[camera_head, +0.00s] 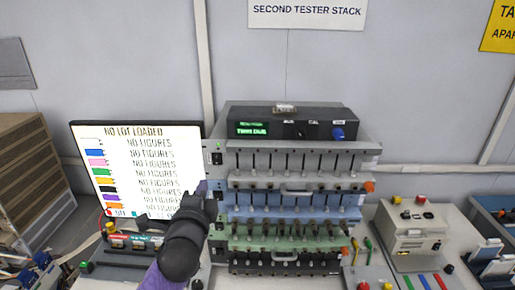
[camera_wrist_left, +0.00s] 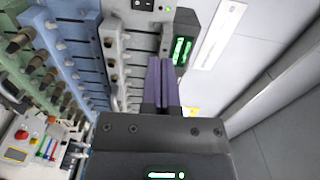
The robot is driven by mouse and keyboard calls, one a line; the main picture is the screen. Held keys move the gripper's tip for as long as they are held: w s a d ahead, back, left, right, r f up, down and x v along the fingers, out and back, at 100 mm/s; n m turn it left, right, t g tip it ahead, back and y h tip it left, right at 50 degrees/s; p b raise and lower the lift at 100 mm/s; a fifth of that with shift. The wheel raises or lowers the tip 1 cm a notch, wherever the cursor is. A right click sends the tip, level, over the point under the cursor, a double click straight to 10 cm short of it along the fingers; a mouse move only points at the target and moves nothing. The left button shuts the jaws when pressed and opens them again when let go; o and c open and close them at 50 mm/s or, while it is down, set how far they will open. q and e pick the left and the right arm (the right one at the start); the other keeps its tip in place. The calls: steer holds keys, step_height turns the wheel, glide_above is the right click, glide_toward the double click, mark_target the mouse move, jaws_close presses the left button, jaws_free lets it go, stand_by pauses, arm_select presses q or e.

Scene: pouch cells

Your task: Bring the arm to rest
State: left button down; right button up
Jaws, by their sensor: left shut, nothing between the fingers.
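My left arm comes in from the bottom of the head view, black and purple. My left gripper (camera_head: 203,188) is in front of the gap between the screen and the tester stack. In the left wrist view the two purple fingers (camera_wrist_left: 162,84) are together, with nothing between them. The tester stack (camera_head: 290,160) stands to the right of the gripper in the head view, with grey, blue and green rows of clamps. My right gripper is not seen in either view.
A lit screen (camera_head: 135,165) reading "NO LOT LOADED" stands left of the stack. A beige box unit (camera_head: 415,225) with red and yellow buttons is on the bench at right. A brown slatted cabinet (camera_head: 30,170) is at far left. A wall (camera_head: 120,60) rises behind.

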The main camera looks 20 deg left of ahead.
arm_select(q)
steer(key=s+d+f+n+g+h, duration=0.1)
steer(key=s+d+f+n+g, duration=0.3)
steer(key=s+f+n+g, duration=0.45)
steer(key=s+d+f+n+g+h, duration=0.25)
steer(key=s+f, duration=0.25)
steer(key=s, duration=0.5)
steer(key=s+d+f+n+g+h, duration=0.1)
steer(key=s+d+f+n+g, duration=0.2)
steer(key=s, duration=0.6)
step_height(320, 180, down, 31)
steer(key=s+m+g+b, duration=0.1)
steer(key=s+b, duration=0.2)
steer(key=b, duration=0.8)
steer(key=s+a+f+g+b, duration=0.1)
steer(key=s+f+b, duration=0.2)
steer(key=s+f, duration=0.3)
steer(key=s+a+f+b, duration=0.1)
steer(key=s+f+b, duration=0.3)
steer(key=f, duration=0.7)
steer(key=s, duration=0.2)
steer(key=shift+s+a+f+m+g, duration=0.15)
steer(key=shift+s+a+m+g, duration=0.15)
steer(key=shift+s+a+g, duration=0.1)
